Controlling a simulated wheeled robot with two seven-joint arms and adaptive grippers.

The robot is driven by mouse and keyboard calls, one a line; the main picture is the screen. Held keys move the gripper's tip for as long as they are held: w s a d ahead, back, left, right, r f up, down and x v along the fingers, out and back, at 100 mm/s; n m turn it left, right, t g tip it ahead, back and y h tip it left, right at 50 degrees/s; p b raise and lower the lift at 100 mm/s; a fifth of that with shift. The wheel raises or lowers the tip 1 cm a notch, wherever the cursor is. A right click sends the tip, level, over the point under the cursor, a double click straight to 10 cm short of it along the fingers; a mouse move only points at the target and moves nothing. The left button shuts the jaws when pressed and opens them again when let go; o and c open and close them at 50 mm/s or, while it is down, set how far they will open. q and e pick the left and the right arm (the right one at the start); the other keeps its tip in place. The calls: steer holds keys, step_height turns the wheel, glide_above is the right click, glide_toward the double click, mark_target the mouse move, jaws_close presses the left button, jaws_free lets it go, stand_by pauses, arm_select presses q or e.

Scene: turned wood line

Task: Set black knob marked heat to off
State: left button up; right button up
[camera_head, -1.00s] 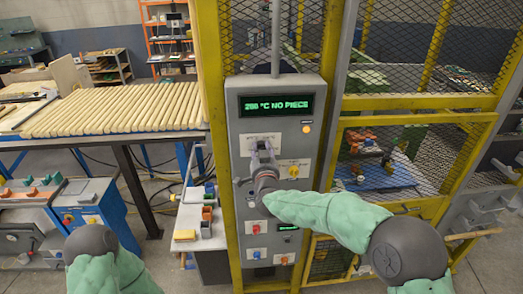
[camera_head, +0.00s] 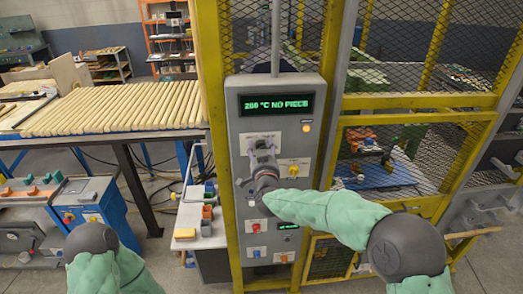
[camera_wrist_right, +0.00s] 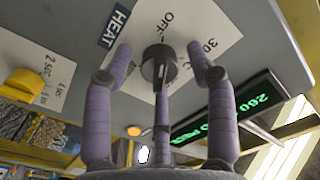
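The black heat knob (camera_wrist_right: 159,62) sits on a white card in the right wrist view, next to a dark HEAT label (camera_wrist_right: 115,27). The card reads OFF near the knob and 30-something to its right. The knob has a raised ridge with a pale line; its exact setting is hard to read. My right gripper (camera_wrist_right: 162,68) has its purple fingers spread around the knob, with gaps showing at both sides. In the head view my right gripper (camera_head: 263,150) is at the panel and hides the knob. My left arm shows at the bottom left, its gripper out of view.
The grey control panel (camera_head: 279,84) has a green display (camera_head: 277,104) reading NO PIECE and a temperature. Yellow mesh fencing (camera_head: 420,102) stands at the right.

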steer(key=s, duration=1.2)
stand_by(0.5)
steer(key=s+d+f+n+g+y+b, duration=0.1)
steer(key=s+f+g+b, duration=0.15)
steer(key=f, duration=0.95)
steer(key=s+d+f+g+b, duration=0.1)
steer(key=s+f+g+b, duration=0.15)
steer(key=f, duration=1.05)
steer(key=s+f+n+g+y+b, duration=0.1)
steer(key=f+g+b, duration=0.15)
steer(key=f, duration=0.95)
steer(key=s+f+g+y+b, duration=0.2)
steer(key=s+f+g+b, duration=0.3)
steer(key=s+f, duration=1.9)
steer(key=f+g, duration=0.1)
steer(key=g, duration=0.4)
steer(key=shift+s+d+b, duration=0.3)
steer(key=shift+d+b, duration=0.05)
steer(key=shift+b, duration=0.05)
